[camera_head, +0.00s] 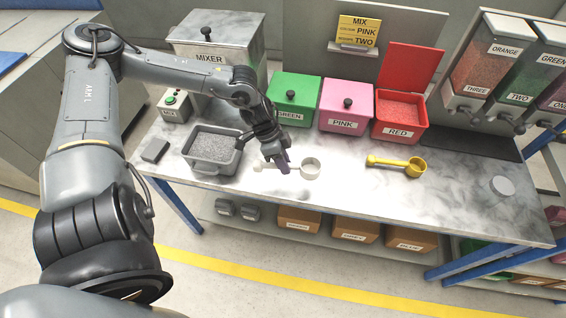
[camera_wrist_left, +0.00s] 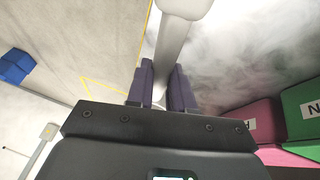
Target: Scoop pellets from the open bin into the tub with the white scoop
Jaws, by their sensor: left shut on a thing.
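My left gripper (camera_head: 282,163) is shut on the handle of the white scoop (camera_head: 311,168). In the left wrist view the purple fingers (camera_wrist_left: 161,88) stand on either side of the white handle (camera_wrist_left: 173,45), with the cup at the top edge. The scoop is over the front middle of the table, cup to the right; I cannot tell whether it still touches the surface. The red bin (camera_head: 400,132) stands open at the back right with red pellets inside. The grey tub (camera_head: 207,167) at the left holds grey pellets. My right gripper is out of view.
A yellow scoop (camera_head: 385,161) lies in front of the red bin. Closed pink (camera_head: 343,120) and green (camera_head: 293,112) bins stand behind my gripper. A mixer (camera_head: 213,45) and control box (camera_head: 174,105) are at the back left. Dispensers (camera_head: 486,75) line the right.

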